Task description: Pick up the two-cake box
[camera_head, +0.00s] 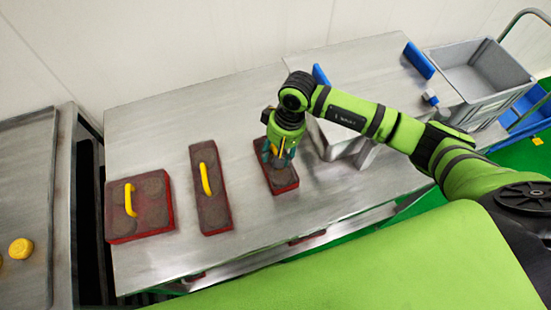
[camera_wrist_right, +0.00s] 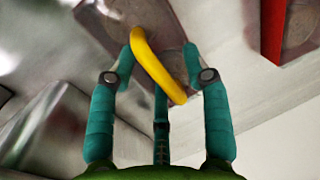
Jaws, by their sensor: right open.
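The two-cake box (camera_head: 285,184) is a small red box with dark round cakes, on the steel table below my right gripper (camera_head: 279,157). Its top also shows in the right wrist view (camera_wrist_right: 113,22). Its yellow handle (camera_wrist_right: 152,58) stands between the fingertips of my right gripper (camera_wrist_right: 158,72) in the wrist view. The fingers are open around the handle; whether any finger touches it I cannot tell. In the head view my gripper hides part of the box and its handle. My left gripper is not in view.
A long red box (camera_head: 211,208) and a wide red box (camera_head: 152,218), both with yellow handles, stand to the left on the steel table (camera_head: 150,127). A grey crate (camera_head: 490,99) is at the right. Free table lies between the boxes.

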